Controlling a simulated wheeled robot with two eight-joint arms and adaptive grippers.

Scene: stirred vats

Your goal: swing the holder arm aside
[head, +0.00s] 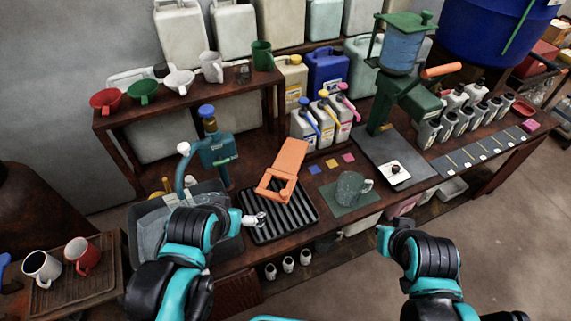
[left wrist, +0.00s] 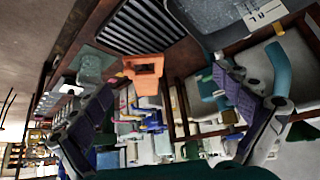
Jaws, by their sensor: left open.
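An orange flat arm with a forked, looped end (head: 287,166), which looks like the holder arm, reaches over a black slatted tray (head: 306,212) on the bench. In the left wrist view, the orange arm (left wrist: 143,72) appears between my spread fingers, beyond their tips. My left gripper (head: 256,218) is low over the tray's left front edge, left of and nearer than the orange loop, apart from it. In the left wrist view, my left gripper (left wrist: 163,84) is open and empty. My right gripper (head: 383,236) is in front of the bench; its fingers are not clearly visible.
A teal tap (head: 213,158) and a grey basin (head: 149,232) stand left of the tray. A glass mug (head: 352,187) on a green mat is to the right. Jugs with colored pumps (head: 325,122) stand behind. A green press (head: 405,100) is at the right.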

